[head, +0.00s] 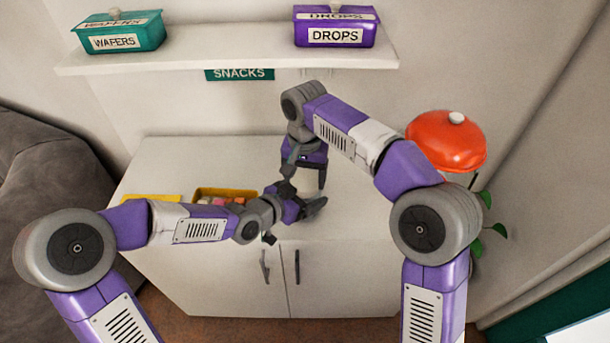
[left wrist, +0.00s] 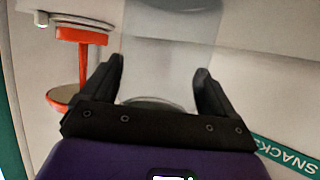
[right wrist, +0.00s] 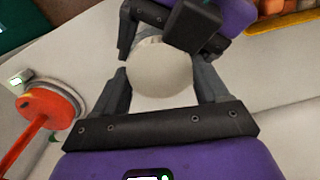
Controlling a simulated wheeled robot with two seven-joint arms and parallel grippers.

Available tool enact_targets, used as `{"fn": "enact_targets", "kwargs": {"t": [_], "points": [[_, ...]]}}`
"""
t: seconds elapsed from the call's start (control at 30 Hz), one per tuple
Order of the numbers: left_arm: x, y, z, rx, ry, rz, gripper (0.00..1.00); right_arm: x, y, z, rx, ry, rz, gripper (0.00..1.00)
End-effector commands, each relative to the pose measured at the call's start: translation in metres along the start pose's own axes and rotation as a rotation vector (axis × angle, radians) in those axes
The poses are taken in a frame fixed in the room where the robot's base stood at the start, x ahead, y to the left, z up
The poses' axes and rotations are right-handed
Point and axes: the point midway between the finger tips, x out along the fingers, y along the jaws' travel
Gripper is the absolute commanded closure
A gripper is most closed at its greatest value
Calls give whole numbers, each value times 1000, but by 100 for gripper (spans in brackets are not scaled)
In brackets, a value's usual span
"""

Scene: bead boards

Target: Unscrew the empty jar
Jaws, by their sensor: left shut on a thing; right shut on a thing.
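The clear, see-through jar (left wrist: 160,70) is between my left gripper's fingers in the left wrist view and looks empty. Its round whitish lid (right wrist: 160,72) shows from above in the right wrist view, between my right gripper's fingers. My left gripper (head: 305,206) comes in from the side and is shut on the jar body. My right gripper (head: 306,182) points down from above and is shut on the lid. In the head view the grippers hide most of the jar. I cannot tell whether the lid has turned.
A yellow tray of colored pieces (head: 252,191) lies on the white cabinet (head: 165,158), left of the grippers. A red domed stand (head: 446,145) and a plant are at the right. Above, a shelf (head: 230,57) holds a teal WAFERS box (head: 118,33) and a purple DROPS box (head: 336,27).

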Motion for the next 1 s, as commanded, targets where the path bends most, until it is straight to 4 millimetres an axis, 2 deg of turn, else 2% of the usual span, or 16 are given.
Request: {"fn": "enact_targets", "kwargs": {"t": [0.17,0.2,0.37,0.63,0.9,1.0], "points": [[0,0,0,0,1,-1,97,0,0,0,2,0,0,63],[0,0,0,0,1,-1,97,0,0,0,3,0,0,23],[0,0,0,0,1,-1,97,0,0,0,4,0,0,1],[0,0,0,0,1,0,97,-3,-1,0,4,1,-2,1],[0,0,0,0,1,0,97,-38,-1,0,4,3,-3,1],[0,0,0,0,1,0,97,-44,-1,0,4,2,-1,1]]}}
